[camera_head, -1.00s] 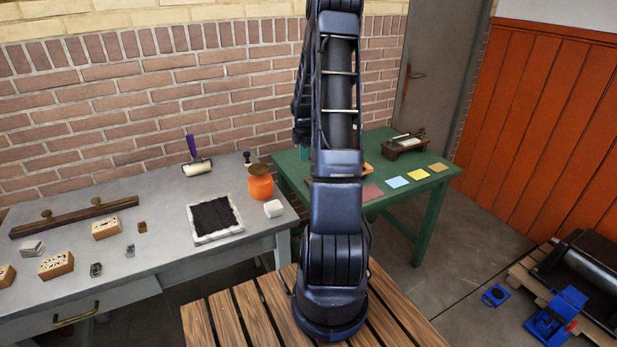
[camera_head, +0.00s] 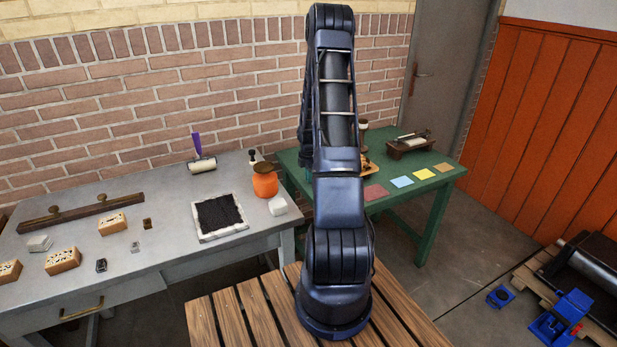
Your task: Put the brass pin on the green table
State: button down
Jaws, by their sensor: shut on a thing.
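The green table (camera_head: 437,185) stands behind and to the right of my arm, against the brick wall. I cannot make out the brass pin in this view. My gripper is hidden: my arm rises in the middle of the picture, and its far part comes down behind the near links, over the left side of the green table. What the gripper holds cannot be seen.
The grey table (camera_head: 165,200) at left holds a black pad (camera_head: 218,215), an orange jar (camera_head: 265,182) and several small blocks.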

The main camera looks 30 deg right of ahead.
jog(key=c, duration=1.5)
grip_release()
jog(key=s+a+r+m, duration=0.1)
jog(key=s+a+r, duration=0.1)
jog(key=r, duration=0.6)
jog(key=s+a+r+m+t, duration=0.1)
jog(key=a+r+m, duration=0.15)
jog(key=r, duration=0.55)
jog(key=s+a+r+m, duration=0.1)
jog(key=s+a+r, duration=0.1)
jog(key=r, duration=0.7)
jog(key=s+a+r+m+t+h, duration=0.1)
jog(key=s+a+r+m, duration=0.3)
jog(key=s+a+r, duration=0.4)
jog(key=s+a+r+m+t, duration=0.1)
jog(key=s+a+r+m, duration=0.1)
jog(key=s, duration=0.5)
jog(key=s+a+r+m, duration=0.3)
jog(key=s+m, duration=0.1)
jog(key=s, duration=0.4)
jog(key=s+a+r+m+t+y, duration=0.1)
jog(key=s+a+r+m, duration=0.1)
jog(key=s, duration=0.5)
jog(key=shift+s+a+r+m+t, duration=0.2)
jog(key=shift+s+a+m+t, duration=0.1)
jog(key=shift+m, duration=0.45)
